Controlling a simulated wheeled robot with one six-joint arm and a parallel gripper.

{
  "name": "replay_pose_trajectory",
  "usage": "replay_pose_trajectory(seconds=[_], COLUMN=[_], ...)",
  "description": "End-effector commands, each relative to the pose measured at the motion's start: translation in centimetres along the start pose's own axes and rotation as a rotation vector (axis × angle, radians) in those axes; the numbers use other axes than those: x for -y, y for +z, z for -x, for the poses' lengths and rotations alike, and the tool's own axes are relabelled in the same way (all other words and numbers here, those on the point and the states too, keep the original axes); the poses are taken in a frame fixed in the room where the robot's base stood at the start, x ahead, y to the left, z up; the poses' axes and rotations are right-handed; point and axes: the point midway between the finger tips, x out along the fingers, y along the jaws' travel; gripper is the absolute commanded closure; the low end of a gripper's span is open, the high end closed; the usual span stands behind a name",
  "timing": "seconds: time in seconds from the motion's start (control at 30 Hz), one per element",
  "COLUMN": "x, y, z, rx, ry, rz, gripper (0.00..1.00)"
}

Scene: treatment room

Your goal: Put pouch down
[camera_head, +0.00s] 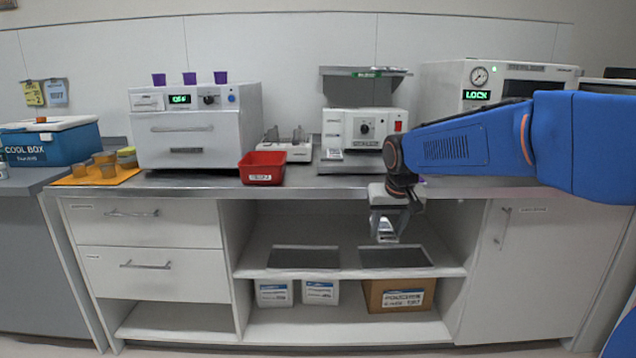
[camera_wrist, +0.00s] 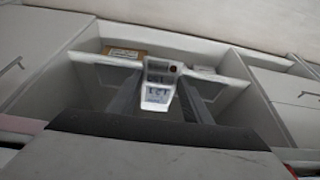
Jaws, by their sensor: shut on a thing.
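My gripper (camera_head: 385,228) points down in front of the open shelf bay under the counter, near the counter's front edge. It is shut on a small pale pouch (camera_head: 387,236). In the wrist view the pouch (camera_wrist: 158,84) shows between the two dark fingers, with printing and a dark reddish spot on it. In the head view most of the pouch is hidden by the gripper. Below and behind it, a dark mat (camera_head: 394,258) lies on the right of the upper shelf, and a second dark mat (camera_head: 303,257) lies on the left.
A cardboard box (camera_head: 400,296) and two white boxes (camera_head: 320,292) stand on the bottom shelf. A red bin (camera_head: 262,168) and several machines stand on the steel counter (camera_head: 310,185). The upper shelf is otherwise bare.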

Motion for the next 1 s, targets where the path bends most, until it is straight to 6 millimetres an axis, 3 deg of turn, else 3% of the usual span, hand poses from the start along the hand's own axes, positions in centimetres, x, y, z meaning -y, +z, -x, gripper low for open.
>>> replay_pose_trajectory(seconds=[0.03,0.1,0.43,0.67,1.0], x=[-0.2,-0.6,-2.4,-4.0,-6.9], y=[-0.2,-0.4,0.2,2.1,7.0], z=[-2.4,-5.2,-18.2,-26.7,-37.8], rx=[0.007,0.007,0.007,0.007,0.005], ry=[0.0,-0.001,-0.007,-0.008,-0.003], rz=[-0.001,0.0,0.001,-0.004,-0.016], gripper=[0.8,0.8,0.8,0.8,0.8])
